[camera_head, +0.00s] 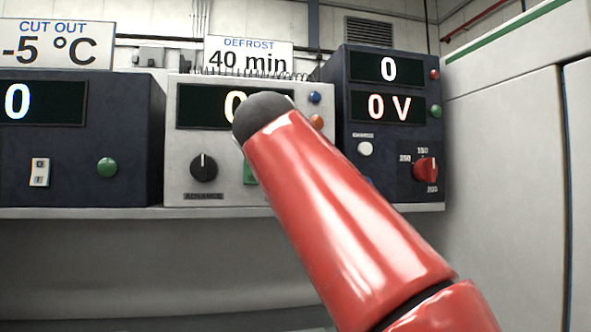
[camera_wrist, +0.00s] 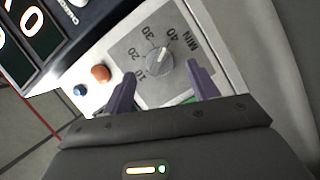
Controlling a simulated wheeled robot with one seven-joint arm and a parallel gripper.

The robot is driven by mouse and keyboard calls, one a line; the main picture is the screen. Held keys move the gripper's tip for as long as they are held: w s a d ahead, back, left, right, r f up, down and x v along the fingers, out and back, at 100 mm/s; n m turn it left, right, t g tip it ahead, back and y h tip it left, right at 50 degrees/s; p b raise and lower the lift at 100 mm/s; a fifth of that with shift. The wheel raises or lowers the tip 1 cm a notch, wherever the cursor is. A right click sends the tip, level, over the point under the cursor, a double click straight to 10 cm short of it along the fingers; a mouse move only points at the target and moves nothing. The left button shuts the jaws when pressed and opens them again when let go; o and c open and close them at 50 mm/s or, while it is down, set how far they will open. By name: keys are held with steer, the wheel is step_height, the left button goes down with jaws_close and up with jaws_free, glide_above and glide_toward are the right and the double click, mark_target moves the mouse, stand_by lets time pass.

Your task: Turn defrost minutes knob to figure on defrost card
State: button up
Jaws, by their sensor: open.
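The defrost card (camera_head: 248,58) stands on top of the middle grey unit and reads 40 min. The defrost minutes knob (camera_wrist: 157,60) shows in the wrist view as a light round knob on a grey dial plate (camera_wrist: 128,47), marked 10, 20, 30, 40 and MIN. Its pale pointer seems to lean toward the upper right, roughly the 40 side; the exact setting is too small to tell. My gripper (camera_wrist: 161,71) is open, one finger on each side below the knob, apparently not gripping it. In the head view my red arm hides this knob and my gripper.
The grey unit (camera_head: 177,150) has a black ADVANCE knob (camera_head: 204,167), a blue button (camera_head: 314,97), an orange button (camera_head: 316,121) and a partly hidden display showing 0. Dark units stand left (camera_head: 130,120) and right (camera_head: 395,140). A light cabinet (camera_head: 505,160) fills the right.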

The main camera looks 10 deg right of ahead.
steer(key=v, duration=0.5)
stand_by(0.4)
